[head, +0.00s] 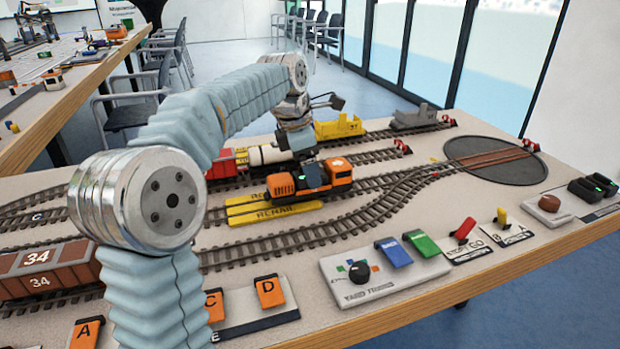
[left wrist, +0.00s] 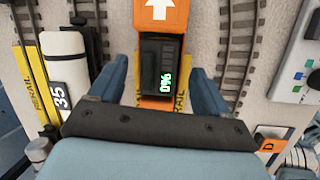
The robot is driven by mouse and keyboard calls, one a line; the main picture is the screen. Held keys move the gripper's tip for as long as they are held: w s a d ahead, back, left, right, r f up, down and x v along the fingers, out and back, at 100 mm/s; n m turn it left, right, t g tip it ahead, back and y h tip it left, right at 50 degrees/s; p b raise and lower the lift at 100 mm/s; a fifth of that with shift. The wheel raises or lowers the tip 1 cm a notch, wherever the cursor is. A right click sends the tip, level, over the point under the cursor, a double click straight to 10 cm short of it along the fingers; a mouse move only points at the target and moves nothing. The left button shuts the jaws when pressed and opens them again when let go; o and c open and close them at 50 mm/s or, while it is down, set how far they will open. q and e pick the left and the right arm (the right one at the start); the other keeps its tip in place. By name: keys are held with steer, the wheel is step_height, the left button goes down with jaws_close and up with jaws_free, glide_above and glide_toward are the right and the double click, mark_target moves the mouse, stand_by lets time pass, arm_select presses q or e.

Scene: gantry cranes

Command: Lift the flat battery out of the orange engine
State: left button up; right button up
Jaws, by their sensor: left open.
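The orange engine (head: 281,187) stands on the track near the table's middle, beside yellow rerail ramps. In the left wrist view its orange top (left wrist: 160,14) carries a white arrow. The flat battery (left wrist: 160,52), a dark block with a green "0%" readout, sits in the engine behind that arrow. My left gripper (left wrist: 159,72) is open above the engine, with one blue finger on each side of the battery. A gap shows between each finger and the block. My right gripper is not in view.
A white tank wagon (head: 268,154) stands on the track just behind the engine. A yellow wagon (head: 338,129) and a grey wagon (head: 414,117) are farther back. A control panel (head: 385,278) lies at the front edge, and a turntable (head: 495,160) at the right.

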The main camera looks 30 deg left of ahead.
arm_select(q)
steer(key=shift+f, duration=0.15)
steer(key=c, duration=1.2)
steer(key=shift+c, duration=0.2)
